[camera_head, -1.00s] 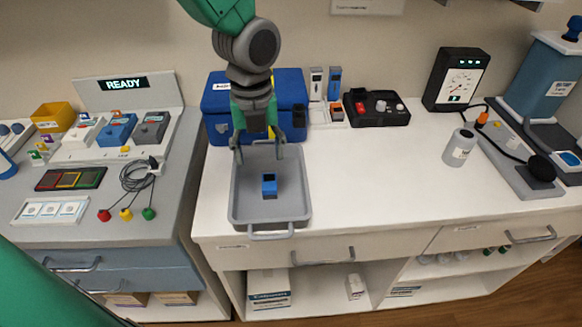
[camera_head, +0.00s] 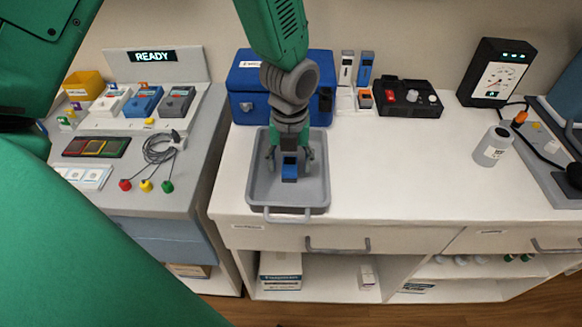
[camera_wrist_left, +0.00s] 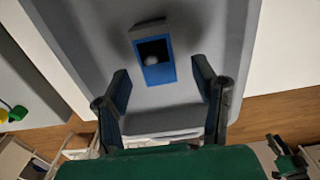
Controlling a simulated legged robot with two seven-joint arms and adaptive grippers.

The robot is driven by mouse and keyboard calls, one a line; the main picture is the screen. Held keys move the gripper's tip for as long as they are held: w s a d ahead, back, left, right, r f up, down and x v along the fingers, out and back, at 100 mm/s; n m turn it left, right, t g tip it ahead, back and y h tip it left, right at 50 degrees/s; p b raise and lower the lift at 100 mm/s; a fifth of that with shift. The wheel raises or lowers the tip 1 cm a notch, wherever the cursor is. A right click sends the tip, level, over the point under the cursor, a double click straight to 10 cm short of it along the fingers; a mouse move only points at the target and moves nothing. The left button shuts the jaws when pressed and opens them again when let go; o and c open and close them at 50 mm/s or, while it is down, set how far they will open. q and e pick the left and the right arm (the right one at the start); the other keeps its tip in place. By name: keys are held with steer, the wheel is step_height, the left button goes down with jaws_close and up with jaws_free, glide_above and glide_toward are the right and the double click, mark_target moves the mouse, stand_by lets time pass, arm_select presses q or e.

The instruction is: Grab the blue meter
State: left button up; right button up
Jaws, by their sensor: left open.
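A small blue meter (camera_head: 289,172) with a dark screen stands in the grey tray (camera_head: 255,196) on the white counter. My left gripper (camera_head: 290,160) is over the tray, open, its fingers to either side of the meter's upper part in the head view. In the left wrist view the meter (camera_wrist_left: 157,73) shows ahead of the open fingers (camera_wrist_left: 160,85), roughly centred between them, with visible gaps on both sides. I cannot tell whether the fingertips are down at its height. My right gripper is out of view.
A blue case (camera_head: 247,80) stands right behind the tray. Another blue device (camera_head: 144,101) sits in a rack at left. The counter right of the tray is clear.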

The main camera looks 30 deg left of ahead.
arm_select(q)
step_height(320, 180, down, 2)
steer(key=shift+w+f, duration=0.1)
steer(key=shift+f, duration=0.1)
steer(key=shift+a, duration=0.15)
steer(key=c, duration=1.2)
